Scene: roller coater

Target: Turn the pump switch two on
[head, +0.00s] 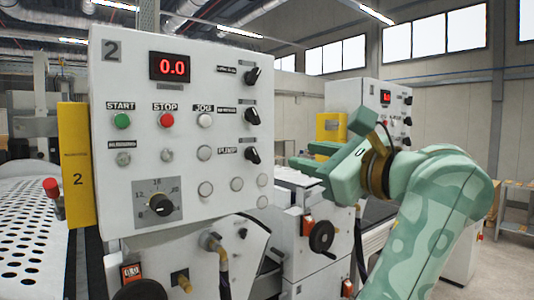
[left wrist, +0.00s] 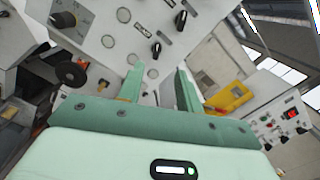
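The white control panel (head: 190,85) marked 2 faces me. The pump switch (head: 252,155) is its lowest black knob on the right side, beside the PUMP label (head: 229,153). Its handle looks tilted, but I cannot read its setting. My left gripper (head: 302,155) is open and empty, to the right of the switch and apart from it. In the left wrist view the open fingers (left wrist: 158,78) point at the panel. A black knob (left wrist: 155,48), likely the pump switch, shows just beyond and between them. My right gripper is not in view.
Two more black knobs sit above, the nearest (head: 251,115) close by. A black dial (head: 160,206) and green start button (head: 123,121) are on the left. A handwheel (head: 321,237) stands below my gripper. A second panel (head: 368,95) stands behind it.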

